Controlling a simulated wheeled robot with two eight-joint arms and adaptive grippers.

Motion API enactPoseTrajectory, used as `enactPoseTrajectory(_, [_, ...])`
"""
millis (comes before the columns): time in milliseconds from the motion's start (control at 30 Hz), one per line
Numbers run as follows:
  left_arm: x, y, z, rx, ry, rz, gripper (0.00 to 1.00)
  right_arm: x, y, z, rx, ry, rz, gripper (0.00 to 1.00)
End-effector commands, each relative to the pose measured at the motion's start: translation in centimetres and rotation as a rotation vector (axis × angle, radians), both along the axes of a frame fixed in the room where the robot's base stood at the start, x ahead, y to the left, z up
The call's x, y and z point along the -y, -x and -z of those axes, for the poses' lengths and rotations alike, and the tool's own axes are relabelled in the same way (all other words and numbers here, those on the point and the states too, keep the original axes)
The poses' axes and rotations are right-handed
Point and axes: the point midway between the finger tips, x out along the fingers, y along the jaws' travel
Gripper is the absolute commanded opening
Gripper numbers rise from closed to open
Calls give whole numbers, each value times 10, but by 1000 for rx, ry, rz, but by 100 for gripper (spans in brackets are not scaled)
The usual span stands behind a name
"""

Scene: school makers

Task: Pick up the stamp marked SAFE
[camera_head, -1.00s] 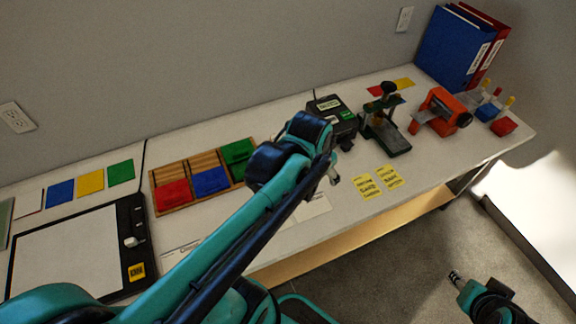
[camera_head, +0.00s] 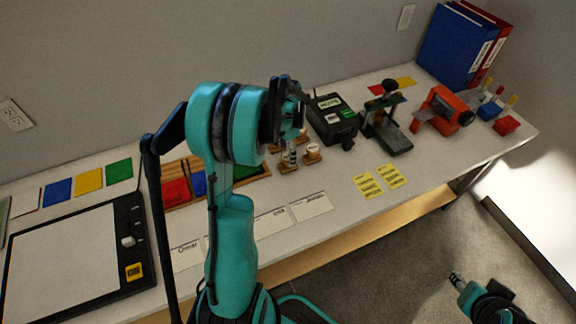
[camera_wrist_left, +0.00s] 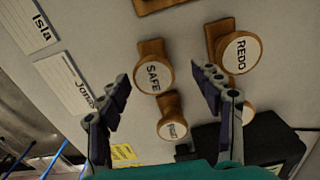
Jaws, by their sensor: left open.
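The stamp marked SAFE (camera_wrist_left: 153,76) has a round white face and a wooden body. In the left wrist view it lies between the fingers of my left gripper (camera_wrist_left: 161,80), which is open and empty, with a gap on both sides. In the head view my left gripper (camera_head: 291,128) is above the stamps, its fingers partly hidden by its wrist. The REDO stamp (camera_wrist_left: 238,53) is to the right of SAFE, and another stamp (camera_wrist_left: 172,128) with a small, hard-to-read label is just below it. My right gripper (camera_head: 457,279) is low at the right, away from the table.
A black box-shaped device (camera_head: 331,118) stands close to the stamps, with a green-based press (camera_head: 389,137) beyond it. Name cards (camera_head: 312,204) and yellow notes (camera_head: 367,185) lie along the front. Coloured pads (camera_head: 176,191) sit in a wooden tray at the left.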

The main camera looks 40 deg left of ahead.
Motion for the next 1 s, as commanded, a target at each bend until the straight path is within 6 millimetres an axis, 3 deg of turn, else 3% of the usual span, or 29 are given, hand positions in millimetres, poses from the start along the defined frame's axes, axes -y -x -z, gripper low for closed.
enactPoseTrajectory(333, [6, 4, 48, 1, 0, 0, 66, 0, 0, 27, 0, 0, 0, 40])
enactPoseTrajectory(600, [6, 4, 52, 1, 0, -1, 66, 0, 0, 27, 0, 0, 0, 40])
enactPoseTrajectory(667, [6, 4, 52, 1, 0, -1, 52, 0, 0, 27, 0, 0, 0, 40])
enactPoseTrajectory(833, [6, 4, 52, 1, 0, -1, 9, 0, 0, 27, 0, 0, 0, 40])
enactPoseTrajectory(1000, [6, 4, 52, 1, 0, -1, 9, 0, 0, 28, 0, 0, 0, 40])
